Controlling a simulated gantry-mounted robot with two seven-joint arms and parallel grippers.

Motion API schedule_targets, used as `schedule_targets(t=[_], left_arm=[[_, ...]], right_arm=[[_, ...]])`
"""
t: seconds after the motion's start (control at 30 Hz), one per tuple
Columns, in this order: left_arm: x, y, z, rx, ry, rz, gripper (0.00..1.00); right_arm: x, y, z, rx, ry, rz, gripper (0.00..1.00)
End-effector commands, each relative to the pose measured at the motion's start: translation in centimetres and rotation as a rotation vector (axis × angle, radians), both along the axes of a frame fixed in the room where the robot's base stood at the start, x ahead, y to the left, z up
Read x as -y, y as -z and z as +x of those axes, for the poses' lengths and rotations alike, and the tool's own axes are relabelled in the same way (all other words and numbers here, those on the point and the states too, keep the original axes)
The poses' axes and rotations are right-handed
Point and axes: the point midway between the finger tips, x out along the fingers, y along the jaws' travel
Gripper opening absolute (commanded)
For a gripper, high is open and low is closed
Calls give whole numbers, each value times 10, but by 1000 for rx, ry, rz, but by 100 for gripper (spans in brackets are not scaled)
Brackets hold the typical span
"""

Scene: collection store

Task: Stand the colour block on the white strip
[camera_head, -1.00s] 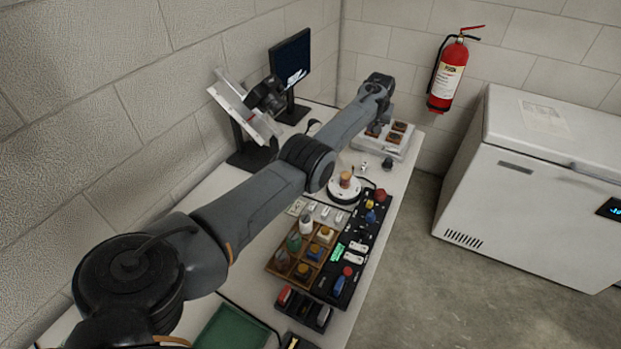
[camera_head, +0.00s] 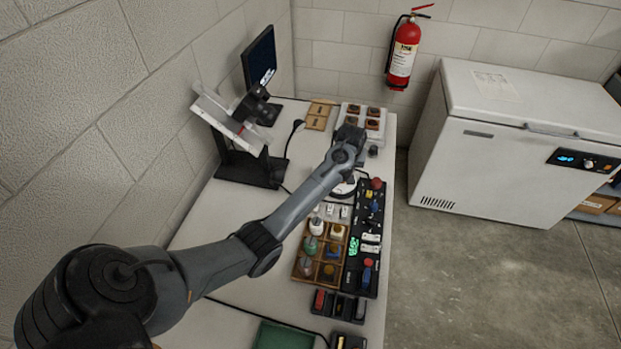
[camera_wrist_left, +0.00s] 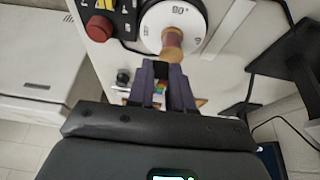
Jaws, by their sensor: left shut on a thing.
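My left gripper (camera_wrist_left: 163,78) is shut on a small block with green and orange patches, which I take as the colour block (camera_wrist_left: 159,91). The fingers hide most of the block. In the left wrist view they point toward the round white dial plate (camera_wrist_left: 152,30), which carries a brown-orange spool-like piece (camera_wrist_left: 172,43). I cannot tell whether the fingers touch that piece. A long white strip (camera_wrist_left: 229,27) lies on the table right of the plate. In the head view my left arm ends over the table near the plate (camera_head: 343,189), hiding the gripper's fingers. My right gripper is out of view.
A black control panel (camera_head: 352,276) and a wooden compartment tray (camera_head: 297,272) stand nearer. A pale tray with brown samples (camera_head: 351,124) stands beyond my wrist. A stand with a tilted panel (camera_head: 222,118) and a monitor (camera_head: 259,64) line the wall. The table's left middle is clear.

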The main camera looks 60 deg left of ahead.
Motion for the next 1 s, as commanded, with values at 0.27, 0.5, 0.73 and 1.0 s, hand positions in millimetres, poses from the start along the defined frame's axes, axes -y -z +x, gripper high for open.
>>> schedule_targets(t=[0.27, 0.5, 0.73, 1.0], left_arm=[[-22, 29, -24, -2, -3, -1, 0], [-63, 59, -51, -1, -3, 0, 0], [-89, 77, -69, -1, -2, 1, 0], [-96, 85, -74, -1, 1, 1, 0]], right_arm=[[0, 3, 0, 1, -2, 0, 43], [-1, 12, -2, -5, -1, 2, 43], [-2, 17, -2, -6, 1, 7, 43], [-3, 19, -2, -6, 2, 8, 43]])
